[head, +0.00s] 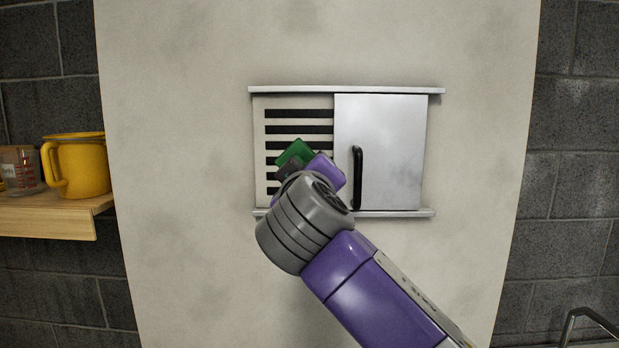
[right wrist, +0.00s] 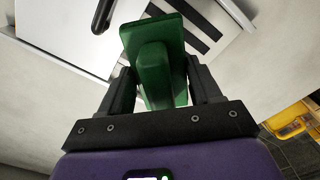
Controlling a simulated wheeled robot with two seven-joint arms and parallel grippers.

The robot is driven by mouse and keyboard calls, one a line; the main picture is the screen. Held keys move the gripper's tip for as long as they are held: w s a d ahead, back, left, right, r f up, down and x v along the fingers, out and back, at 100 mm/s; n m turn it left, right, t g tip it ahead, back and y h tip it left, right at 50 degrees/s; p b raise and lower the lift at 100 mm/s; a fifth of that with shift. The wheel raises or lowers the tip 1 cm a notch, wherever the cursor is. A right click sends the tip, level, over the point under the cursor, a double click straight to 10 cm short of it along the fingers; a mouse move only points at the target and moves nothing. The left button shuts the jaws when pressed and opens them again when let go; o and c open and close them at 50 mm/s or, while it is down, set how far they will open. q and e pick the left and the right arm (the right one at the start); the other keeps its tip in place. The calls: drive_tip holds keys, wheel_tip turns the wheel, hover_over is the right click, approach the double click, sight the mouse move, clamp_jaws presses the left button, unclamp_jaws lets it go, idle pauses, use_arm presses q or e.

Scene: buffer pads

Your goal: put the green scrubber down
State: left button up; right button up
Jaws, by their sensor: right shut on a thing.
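The green scrubber (head: 297,152) shows in the head view in front of the left, slotted part of a wall vent. In the right wrist view the scrubber (right wrist: 154,62) has a flat green pad and a green handle block. My right gripper (right wrist: 160,88) is shut on the scrubber, with a black finger on each side of it. In the head view my right gripper (head: 291,166) is mostly hidden behind its own wrist. The scrubber is held up at the vent; I cannot tell if it touches the slots. My left gripper is not in view.
The wall vent has dark slots (head: 300,114) at left and a metal sliding panel (head: 392,140) with a black handle (head: 357,178) at right. A wooden shelf (head: 50,222) at far left holds a yellow pot (head: 80,168) and a measuring cup (head: 22,168).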

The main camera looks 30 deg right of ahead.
drive_tip(key=shift+s+a, duration=0.15)
drive_tip(key=shift+s, duration=0.1)
drive_tip(key=shift+w, duration=0.1)
idle(0.4)
